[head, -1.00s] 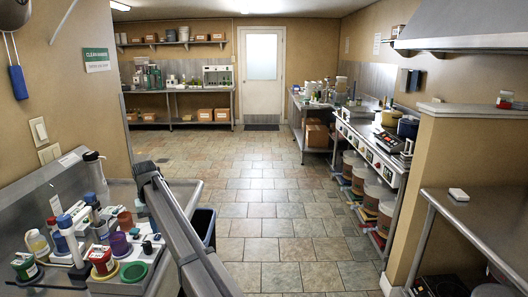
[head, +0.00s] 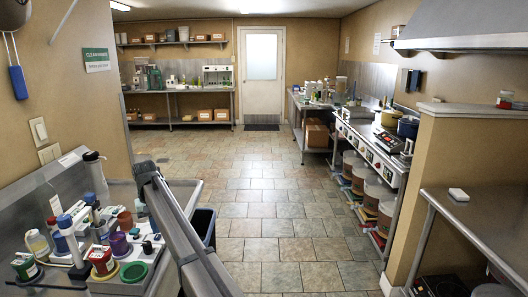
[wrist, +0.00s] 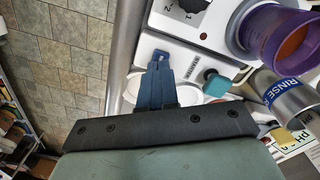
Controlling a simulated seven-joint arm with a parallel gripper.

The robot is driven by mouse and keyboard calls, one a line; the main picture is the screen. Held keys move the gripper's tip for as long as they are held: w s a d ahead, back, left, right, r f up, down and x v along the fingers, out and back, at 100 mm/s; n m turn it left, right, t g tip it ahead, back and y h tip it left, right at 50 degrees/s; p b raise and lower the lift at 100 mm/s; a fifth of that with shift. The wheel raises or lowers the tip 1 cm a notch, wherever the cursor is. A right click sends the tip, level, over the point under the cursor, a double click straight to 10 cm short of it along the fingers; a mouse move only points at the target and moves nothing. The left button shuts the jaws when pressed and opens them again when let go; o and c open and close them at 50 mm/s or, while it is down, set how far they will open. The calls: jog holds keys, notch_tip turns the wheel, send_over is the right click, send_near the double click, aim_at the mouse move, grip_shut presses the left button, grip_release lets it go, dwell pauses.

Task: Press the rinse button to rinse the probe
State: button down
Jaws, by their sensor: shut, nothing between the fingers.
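The height of the fingertips above the panel is hard to tell. A metal cylinder (wrist: 290,97) with a blue band marked RINSE lies to the right of the button in view. I cannot make out the probe.
A purple cup (wrist: 262,38), orange inside, stands near the button; it also shows in the head view (head: 119,244). A black dial (wrist: 185,12) is on the panel. Several bottles and jars crowd the left counter (head: 40,205). Tiled floor (wrist: 60,60) lies beyond the panel edge.

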aim_at(157, 236)
jog(key=shift+f, duration=1.05)
dwell(0.4)
jog(key=shift+r, duration=3.05)
